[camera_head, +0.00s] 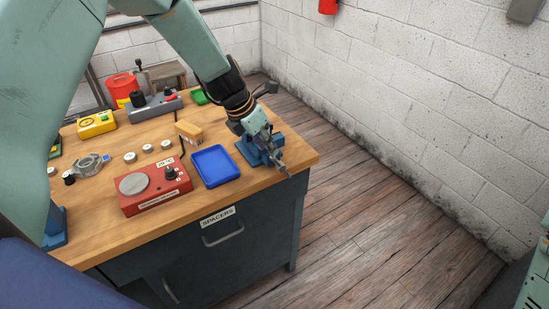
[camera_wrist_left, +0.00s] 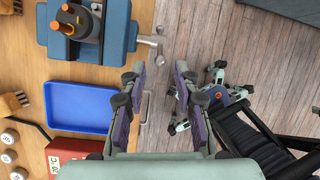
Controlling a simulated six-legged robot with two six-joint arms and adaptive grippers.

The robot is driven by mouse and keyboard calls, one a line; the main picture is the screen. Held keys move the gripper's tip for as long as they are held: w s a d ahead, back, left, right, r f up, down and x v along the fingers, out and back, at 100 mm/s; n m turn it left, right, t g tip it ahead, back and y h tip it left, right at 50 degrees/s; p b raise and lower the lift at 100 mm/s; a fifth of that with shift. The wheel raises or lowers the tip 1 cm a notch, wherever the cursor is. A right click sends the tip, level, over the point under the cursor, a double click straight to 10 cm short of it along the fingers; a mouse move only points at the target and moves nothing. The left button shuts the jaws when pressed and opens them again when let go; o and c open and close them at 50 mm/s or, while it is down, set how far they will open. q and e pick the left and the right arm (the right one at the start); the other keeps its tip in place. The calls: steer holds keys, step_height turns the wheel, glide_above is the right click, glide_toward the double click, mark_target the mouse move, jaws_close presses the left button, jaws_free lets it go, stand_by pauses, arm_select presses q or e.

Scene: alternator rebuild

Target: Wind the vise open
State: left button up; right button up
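The blue vise (camera_head: 247,152) stands at the right front corner of the wooden bench. In the left wrist view, the vise (camera_wrist_left: 119,30) is at the top left, its metal handle (camera_wrist_left: 152,41) sticking out past the bench edge. My left gripper (camera_head: 283,168) hangs at that corner, covering part of the vise. In the left wrist view, my left gripper (camera_wrist_left: 158,72) is open with nothing between its fingers; the handle lies just beyond the fingertips, seemingly untouched.
A blue tray (camera_head: 215,166), a red scale (camera_head: 155,187) and a brush (camera_head: 189,131) are left of the vise. A yellow box (camera_head: 96,124) and a red can (camera_head: 122,88) are farther back. The floor (camera_head: 370,210) right of the bench is clear.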

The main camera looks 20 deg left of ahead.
mark_target(275, 160)
arm_select(q)
steer(key=b+x, duration=0.1)
steer(key=x, duration=0.6)
steer(key=shift+c, duration=0.2)
jaws_close()
